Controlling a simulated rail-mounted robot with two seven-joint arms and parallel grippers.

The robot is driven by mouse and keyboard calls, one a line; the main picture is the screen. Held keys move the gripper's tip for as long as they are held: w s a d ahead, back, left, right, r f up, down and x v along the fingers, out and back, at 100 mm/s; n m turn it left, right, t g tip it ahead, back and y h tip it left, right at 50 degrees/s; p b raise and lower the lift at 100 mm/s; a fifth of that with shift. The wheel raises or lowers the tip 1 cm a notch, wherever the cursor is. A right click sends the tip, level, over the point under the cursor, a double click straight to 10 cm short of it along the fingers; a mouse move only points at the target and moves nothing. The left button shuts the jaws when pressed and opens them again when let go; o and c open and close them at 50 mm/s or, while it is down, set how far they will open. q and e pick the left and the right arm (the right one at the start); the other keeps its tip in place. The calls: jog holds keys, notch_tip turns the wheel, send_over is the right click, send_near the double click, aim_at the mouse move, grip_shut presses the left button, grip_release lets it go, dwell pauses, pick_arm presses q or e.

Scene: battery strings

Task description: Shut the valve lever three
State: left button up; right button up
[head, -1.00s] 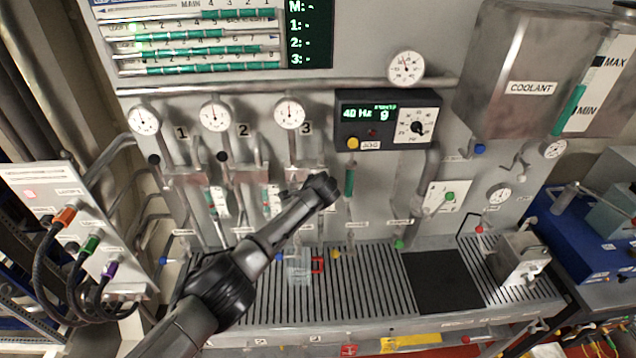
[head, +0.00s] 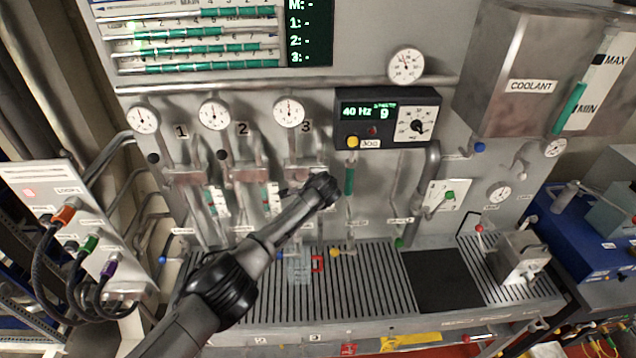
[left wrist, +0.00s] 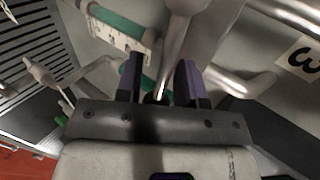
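The number 3 label (head: 305,127) marks the third valve line, under a round gauge. Its valve body (head: 305,168) sits on the pipe below. My left arm reaches up from the lower left, and its wrist end (head: 323,188) is just below that valve. In the left wrist view my left gripper (left wrist: 162,80) has its two dark fingers apart. A small dark, shiny end (left wrist: 158,97) shows between them; I cannot tell whether it is the lever's knob or whether it is touched. The 3 label (left wrist: 303,60) is at right there. My right gripper is not in view.
Valve lines one and two, with black knobs (head: 153,158) and (head: 222,155), stand to the left. A display box (head: 388,117) is at upper right. A slatted drain shelf (head: 360,285) with a clear container (head: 299,265) lies below my arm.

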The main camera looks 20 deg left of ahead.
pick_arm(q)
jog(key=v, duration=1.3)
jog(key=shift+s+r, duration=0.2)
jog(key=shift+s, duration=0.15)
jog(key=shift+d, duration=0.1)
dwell(0.4)
